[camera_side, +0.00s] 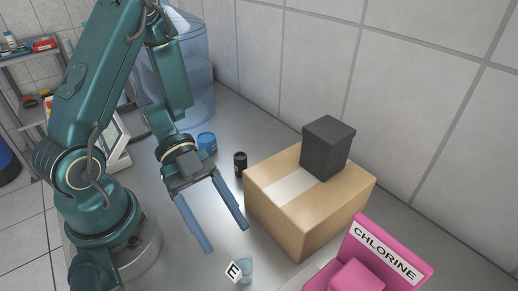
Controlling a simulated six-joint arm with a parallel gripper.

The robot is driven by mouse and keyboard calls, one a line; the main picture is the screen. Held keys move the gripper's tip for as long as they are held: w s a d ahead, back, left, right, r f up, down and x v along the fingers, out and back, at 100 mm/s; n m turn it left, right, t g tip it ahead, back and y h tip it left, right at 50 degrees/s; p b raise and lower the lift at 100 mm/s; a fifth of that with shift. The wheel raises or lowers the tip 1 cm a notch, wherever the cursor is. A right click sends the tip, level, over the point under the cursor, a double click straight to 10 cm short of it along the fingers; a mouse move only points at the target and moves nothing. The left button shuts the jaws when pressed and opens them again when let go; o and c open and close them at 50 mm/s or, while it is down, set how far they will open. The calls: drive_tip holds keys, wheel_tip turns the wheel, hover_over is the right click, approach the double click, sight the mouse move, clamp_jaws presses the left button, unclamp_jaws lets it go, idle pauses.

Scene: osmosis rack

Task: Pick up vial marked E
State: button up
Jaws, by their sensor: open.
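The vial marked E (246,270) is a small clear bluish vial standing on the grey table near the bottom of the side view. A white tag with a black letter E (233,271) is at its left side. My gripper (227,239) has two long blue fingers spread apart, with nothing between them. It hangs above the table, behind and to the upper left of the vial in the picture. The fingers look apart from the vial. The exact height of the fingertips is hard to tell.
A cardboard box (272,218) with a black block (328,147) on top stands right of my gripper. A pink CHLORINE holder (385,250) is at the lower right. A black canister (240,164) and a blue-capped container (207,142) stand behind. A tiled wall (400,80) bounds the table.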

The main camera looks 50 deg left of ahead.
sight(245, 272)
drive_tip(key=shift+f, duration=0.7)
drive_tip(key=shift+x, duration=3.8)
clamp_jaws()
